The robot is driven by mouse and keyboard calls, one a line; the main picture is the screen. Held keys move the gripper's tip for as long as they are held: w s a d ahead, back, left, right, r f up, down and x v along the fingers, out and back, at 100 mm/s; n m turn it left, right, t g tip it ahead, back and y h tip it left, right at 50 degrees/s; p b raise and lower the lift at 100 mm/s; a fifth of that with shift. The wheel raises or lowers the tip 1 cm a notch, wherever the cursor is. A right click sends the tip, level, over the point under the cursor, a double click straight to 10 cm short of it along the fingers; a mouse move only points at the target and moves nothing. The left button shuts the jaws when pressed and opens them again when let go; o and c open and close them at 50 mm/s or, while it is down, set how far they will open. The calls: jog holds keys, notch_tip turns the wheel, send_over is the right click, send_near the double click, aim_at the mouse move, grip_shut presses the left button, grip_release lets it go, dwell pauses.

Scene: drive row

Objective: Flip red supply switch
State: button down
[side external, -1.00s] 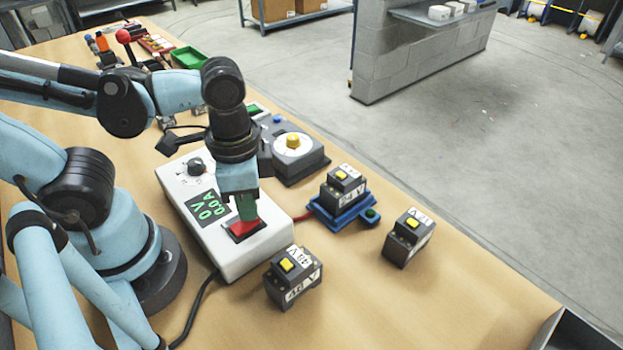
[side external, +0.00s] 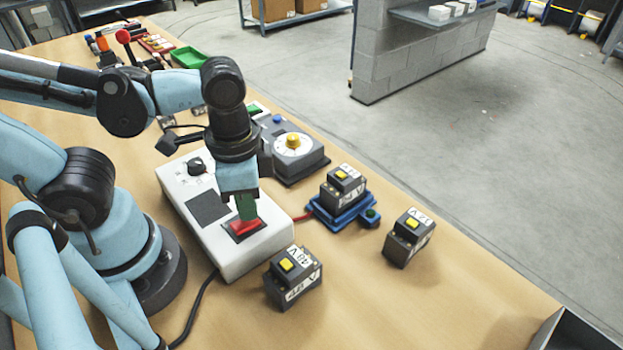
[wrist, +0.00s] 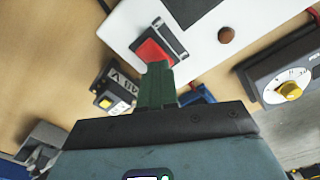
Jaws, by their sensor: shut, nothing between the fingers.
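The red supply switch (side external: 244,228) sits in a dark frame on top of the white power supply (side external: 262,250). My gripper (side external: 246,212) points down with its green fingers shut and empty, their tips at the switch. The supply's display (side external: 208,207) is dark, with no digits showing. In the wrist view the red switch (wrist: 155,52) shows just beyond the fingertips (wrist: 158,68). The fingers hide part of the switch, and I cannot tell whether they still press on it.
A 24 V module (side external: 343,187) sits in a blue dock (side external: 330,216) right of the supply. A 48 V module (side external: 292,280) and another module (side external: 409,238) stand on the bench. A grey dial box (side external: 300,160) stands behind.

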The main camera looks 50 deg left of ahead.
jog(key=shift+r, duration=3)
jog(key=w+a+n+t, duration=0.6)
jog(key=w+a+t, duration=0.1)
jog(key=w, duration=0.3)
jog(key=shift+w+f, duration=0.25)
jog(key=shift+f, duration=0.05)
jog(key=shift+a, duration=0.1)
